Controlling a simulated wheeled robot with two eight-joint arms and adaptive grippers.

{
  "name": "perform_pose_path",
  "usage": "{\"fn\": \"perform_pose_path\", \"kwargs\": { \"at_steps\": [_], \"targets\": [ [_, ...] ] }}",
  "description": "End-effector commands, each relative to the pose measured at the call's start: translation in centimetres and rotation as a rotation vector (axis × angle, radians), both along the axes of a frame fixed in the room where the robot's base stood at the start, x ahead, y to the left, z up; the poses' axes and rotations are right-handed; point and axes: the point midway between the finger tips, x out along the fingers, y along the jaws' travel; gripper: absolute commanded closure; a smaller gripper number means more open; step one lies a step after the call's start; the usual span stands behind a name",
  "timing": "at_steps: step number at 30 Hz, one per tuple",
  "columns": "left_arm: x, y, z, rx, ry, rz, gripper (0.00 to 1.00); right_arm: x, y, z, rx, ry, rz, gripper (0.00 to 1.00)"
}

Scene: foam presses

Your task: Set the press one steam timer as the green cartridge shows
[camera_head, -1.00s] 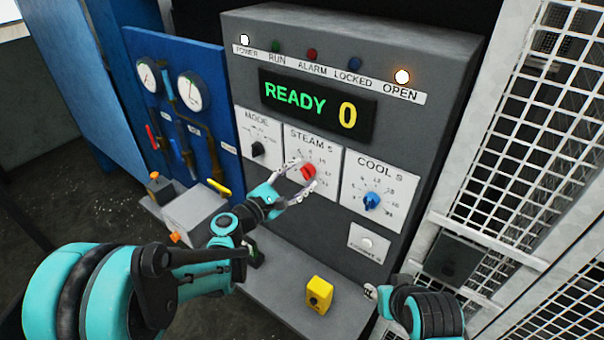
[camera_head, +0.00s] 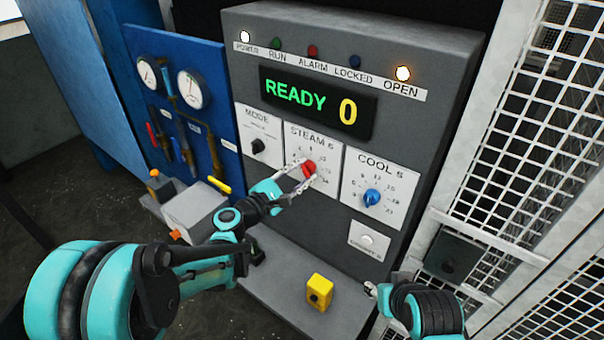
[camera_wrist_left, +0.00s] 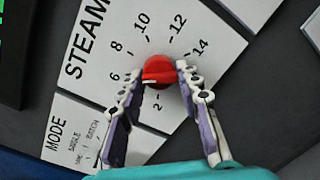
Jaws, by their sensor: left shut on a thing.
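The red steam timer knob (camera_head: 309,168) sits in the middle of the white STEAM S dial plate (camera_head: 326,148) on the grey press panel. My left gripper (camera_head: 304,171) is shut on this knob, with one finger on each side. In the left wrist view the knob (camera_wrist_left: 158,71) has a white mark on its lower left side, near the left finger. The numbers 2, 6, 8, 10, 12 and 14 show around it; the finger covers the dial between 2 and 6. My right gripper (camera_head: 371,290) shows only partly at the lower right. I see no green cartridge.
A black MODE knob (camera_head: 257,147) is left of the steam dial and a blue COOL S knob (camera_head: 372,198) is right. The display (camera_head: 316,104) reads READY 0. A yellow block (camera_head: 319,292) stands on the ledge below. A mesh guard (camera_head: 530,130) is at right.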

Motion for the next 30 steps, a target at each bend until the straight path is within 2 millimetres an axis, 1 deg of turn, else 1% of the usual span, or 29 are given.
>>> {"fn": "perform_pose_path", "kwargs": {
  "at_steps": [9,18,24,30],
  "targets": [
    [0.1,0.0,0.1,0.185,-0.136,0.001,0.95,0.0,0.0,-1.1,0.0,0.0,0.0,0.6],
    [0.0,0.0,0.2,0.365,-0.267,0.002,0.95,0.0,0.0,-1.8,0.0,0.0,0.0,0.6],
    [0.1,0.0,0.3,0.447,-0.325,0.002,0.95,0.0,0.0,-2.0,0.0,0.0,0.0,0.6],
    [0.1,0.0,0.3,0.49,-0.357,0.002,0.95,0.0,0.0,-2.1,0.0,0.0,0.0,0.6]
  ]
}}
